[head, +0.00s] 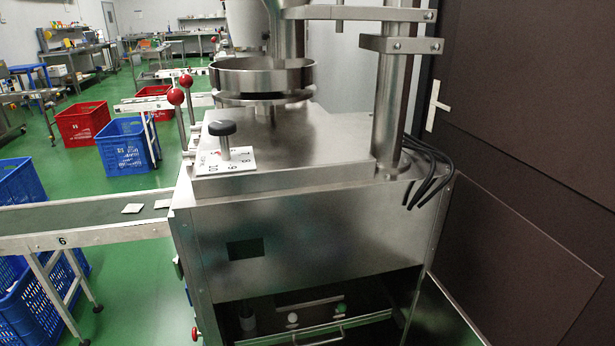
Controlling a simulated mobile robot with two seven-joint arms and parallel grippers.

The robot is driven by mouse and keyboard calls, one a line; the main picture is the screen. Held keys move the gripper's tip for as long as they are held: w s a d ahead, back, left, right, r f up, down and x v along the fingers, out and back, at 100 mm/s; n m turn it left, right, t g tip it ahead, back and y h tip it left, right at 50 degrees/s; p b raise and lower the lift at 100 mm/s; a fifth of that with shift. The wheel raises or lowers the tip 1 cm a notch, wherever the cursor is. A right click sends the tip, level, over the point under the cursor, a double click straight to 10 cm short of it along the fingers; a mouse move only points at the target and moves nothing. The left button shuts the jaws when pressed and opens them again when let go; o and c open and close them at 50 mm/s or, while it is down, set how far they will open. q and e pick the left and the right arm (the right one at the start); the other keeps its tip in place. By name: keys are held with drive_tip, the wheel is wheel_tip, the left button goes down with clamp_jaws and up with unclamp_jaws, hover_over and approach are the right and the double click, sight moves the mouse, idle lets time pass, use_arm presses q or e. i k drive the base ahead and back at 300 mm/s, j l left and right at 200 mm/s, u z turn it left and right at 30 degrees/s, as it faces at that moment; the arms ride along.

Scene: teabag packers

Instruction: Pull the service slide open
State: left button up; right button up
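The steel packing machine (300,245) stands in front of me. Its lower compartment is uncovered and dark inside. In it, low in the picture, is what looks like the service slide (365,321), a panel with a bar handle (320,340). Its lower part is cut off by the picture's bottom edge. I cannot tell how far it is out. A plate with a light and a green button (341,308) sits behind the handle. Neither of my grippers is in view.
A conveyor (80,212) with teabags joins the machine's left side. Blue crates (20,180) and a red crate (82,122) stand on the green floor.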

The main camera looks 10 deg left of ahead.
sight(365, 302)
drive_tip(key=k+l+u, duration=0.25)
drive_tip(key=l, duration=0.15)
drive_tip(key=k+l+u, duration=0.1)
drive_tip(key=l+u, duration=0.15)
drive_tip(key=k+l+u, duration=0.25)
drive_tip(key=l, duration=0.15)
drive_tip(key=i+j+z, duration=0.1)
drive_tip(key=i+j, duration=0.35)
drive_tip(key=i+j+z, duration=0.1)
drive_tip(key=i+j, duration=0.3)
drive_tip(key=i+j+z, duration=0.1)
drive_tip(key=i+j, duration=0.3)
drive_tip(key=j, duration=0.25)
